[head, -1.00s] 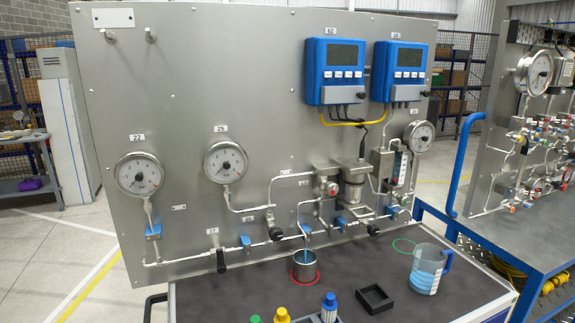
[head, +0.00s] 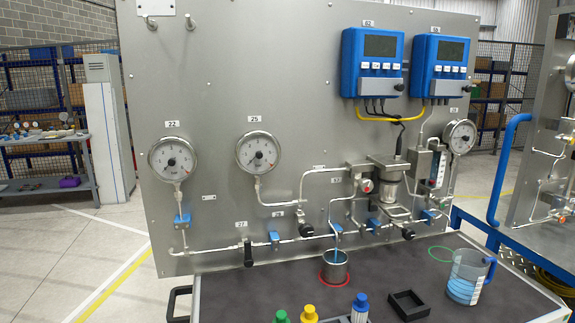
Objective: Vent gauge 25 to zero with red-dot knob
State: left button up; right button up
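Gauge 25 (head: 258,152) is a round white dial on the grey panel, under its "25" label (head: 254,119). Its needle is too small to read surely. A steel pipe runs from its bottom to the right. A knob with a red dot (head: 367,186) sits on a valve block right of the gauge, at the end of that upper pipe. A black knob (head: 306,230) is lower, below the pipe. Neither of my grippers shows in the head view.
Gauge 22 (head: 173,160) is at the left. A steel cup (head: 335,267) stands in a red ring on the dark bench (head: 250,298). A blue-filled jug (head: 467,277), black square tray (head: 408,305) and several capped bottles stand nearby. A blue rail (head: 505,165) rises at the right.

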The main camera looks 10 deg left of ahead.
aim_at(365, 185)
jog(key=l+z, duration=0.25)
jog(key=z, duration=0.2)
jog(key=i+l+z, duration=0.1)
jog(key=z, duration=0.4)
jog(key=i+l+z, duration=0.15)
jog(key=z, duration=0.3)
jog(key=l, duration=0.1)
